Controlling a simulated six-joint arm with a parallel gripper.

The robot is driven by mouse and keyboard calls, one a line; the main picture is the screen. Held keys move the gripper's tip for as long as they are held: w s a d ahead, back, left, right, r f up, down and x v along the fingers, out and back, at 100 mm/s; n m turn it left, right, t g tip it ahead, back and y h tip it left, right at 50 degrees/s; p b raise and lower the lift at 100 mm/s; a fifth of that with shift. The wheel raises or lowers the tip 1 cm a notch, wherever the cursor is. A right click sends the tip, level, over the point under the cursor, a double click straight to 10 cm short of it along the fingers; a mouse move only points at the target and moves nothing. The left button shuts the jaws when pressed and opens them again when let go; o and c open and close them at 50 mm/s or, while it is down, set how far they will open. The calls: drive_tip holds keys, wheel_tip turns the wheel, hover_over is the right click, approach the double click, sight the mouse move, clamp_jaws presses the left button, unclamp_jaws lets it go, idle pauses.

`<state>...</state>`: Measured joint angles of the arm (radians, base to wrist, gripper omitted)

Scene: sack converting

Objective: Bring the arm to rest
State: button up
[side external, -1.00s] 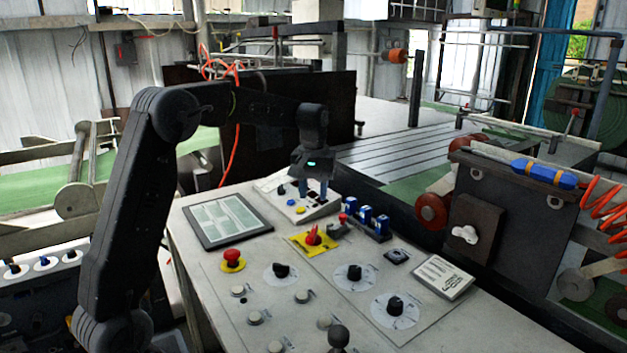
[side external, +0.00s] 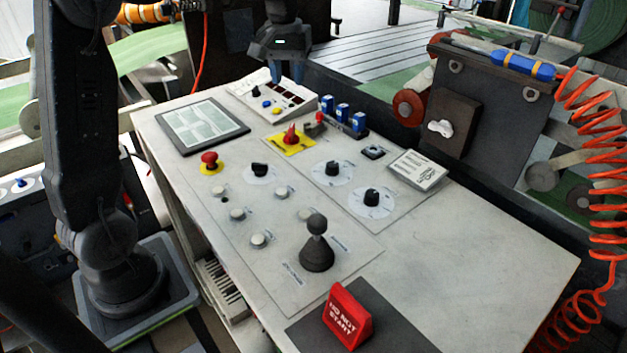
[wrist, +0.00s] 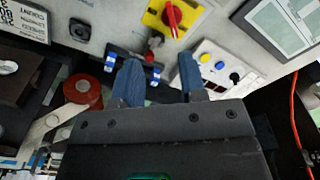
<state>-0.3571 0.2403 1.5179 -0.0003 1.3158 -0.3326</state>
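My gripper (side external: 287,79) hangs fingers-down at the back of the control desk, at the small white button box (side external: 246,88). I cannot tell the exact gap to the box. In the wrist view its two blue fingers (wrist: 158,62) stand apart with nothing between them. The button box (wrist: 208,62) shows just to their right there. The far part of my arm is cut off by the top of the side view.
The desk (side external: 480,255) carries a screen (side external: 200,125), a red emergency button (side external: 210,161), a yellow-plated red switch (side external: 290,137), several knobs, a black joystick (side external: 316,250) and a red "do not start" sign (side external: 347,318). Blue padlocks (side external: 343,113) stand right of the gripper. The desk's right front is bare.

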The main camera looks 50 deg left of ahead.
drive_tip(key=s+d+r+m+t, duration=0.2)
drive_tip(key=s+d+m+t, duration=0.15)
drive_tip(key=s+d, duration=0.7)
drive_tip(key=s+d+f+m, duration=0.2)
drive_tip(key=s, duration=0.4)
drive_tip(key=s+d+f+m+t, duration=0.1)
drive_tip(key=s+d+f+m, duration=0.1)
drive_tip(key=s, duration=0.3)
drive_tip(key=shift+s+d+f, duration=0.35)
drive_tip(key=shift+d+f, duration=0.1)
drive_tip(key=shift+d, duration=0.05)
